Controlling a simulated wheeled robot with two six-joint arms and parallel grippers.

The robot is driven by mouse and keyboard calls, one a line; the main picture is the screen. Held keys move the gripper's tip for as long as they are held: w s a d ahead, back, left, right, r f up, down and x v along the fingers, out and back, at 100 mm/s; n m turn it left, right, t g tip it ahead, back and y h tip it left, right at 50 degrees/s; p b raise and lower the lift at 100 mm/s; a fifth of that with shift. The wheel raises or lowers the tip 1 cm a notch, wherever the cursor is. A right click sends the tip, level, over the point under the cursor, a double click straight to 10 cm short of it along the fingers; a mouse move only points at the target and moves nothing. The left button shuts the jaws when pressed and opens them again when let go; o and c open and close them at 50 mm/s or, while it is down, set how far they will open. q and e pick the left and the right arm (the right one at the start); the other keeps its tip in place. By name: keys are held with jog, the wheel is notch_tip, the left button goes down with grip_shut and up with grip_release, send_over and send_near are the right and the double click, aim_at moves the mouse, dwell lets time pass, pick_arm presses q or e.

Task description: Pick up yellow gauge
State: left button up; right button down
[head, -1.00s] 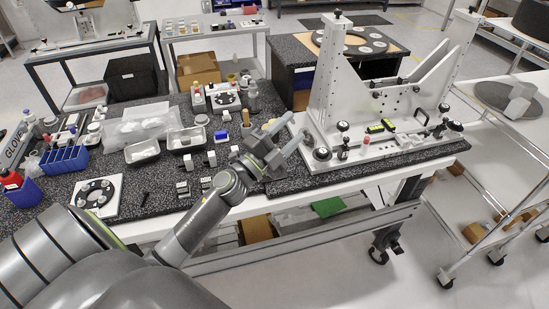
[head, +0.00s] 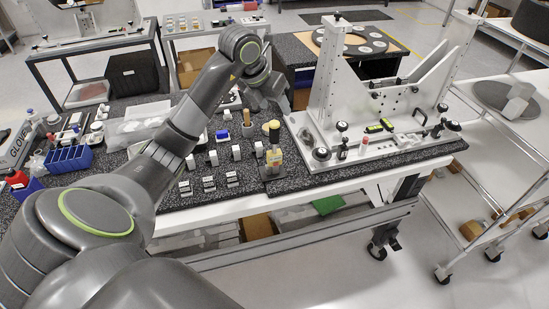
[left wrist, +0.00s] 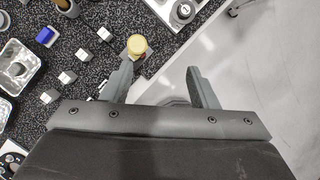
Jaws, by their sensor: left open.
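The yellow gauge (head: 274,158) stands upright near the front edge of the speckled black table, just left of the white fixture. In the left wrist view its round yellow top (left wrist: 137,45) shows from above, beside the left-hand fingertip. My left gripper (left wrist: 160,70) is open, its two fingers apart with nothing between them. In the head view my left arm arches over the table, and its gripper end (head: 265,92) is behind and above the gauge, with the fingers hard to make out. My right gripper is in neither view.
The large white fixture (head: 330,133) stands close right of the gauge. Several small white blocks (head: 236,153) and a blue block (head: 222,134) lie to its left. A blue rack (head: 68,160) is farther left. The table's front edge is close to the gauge.

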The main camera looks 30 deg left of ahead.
pick_arm(q)
jog(key=a+r+y, duration=0.1)
jog(key=a+r, duration=0.1)
jog(key=n+b, duration=0.1)
jog(key=b, duration=0.5)
send_over(272, 124)
jog(key=s, duration=0.2)
notch_tip(272, 124, down, 6)
jog(key=shift+g+y, duration=0.3)
jog(key=p+x, duration=0.2)
jog(key=x, duration=0.3)
jog(key=shift+w+f, duration=0.1)
jog(key=shift+f, duration=0.35)
jog(key=shift+w+d+f+p, duration=0.1)
jog(key=shift+f+p, duration=0.35)
jog(key=shift+p, duration=0.2)
jog(key=p+x, duration=0.2)
jog(key=x, duration=0.1)
jog(key=shift+d+f, duration=0.1)
jog(key=shift+d, duration=0.05)
jog(key=shift+w+f, duration=0.1)
jog(key=shift+f, duration=0.6)
jog(key=shift+c, duration=0.2)
grip_shut()
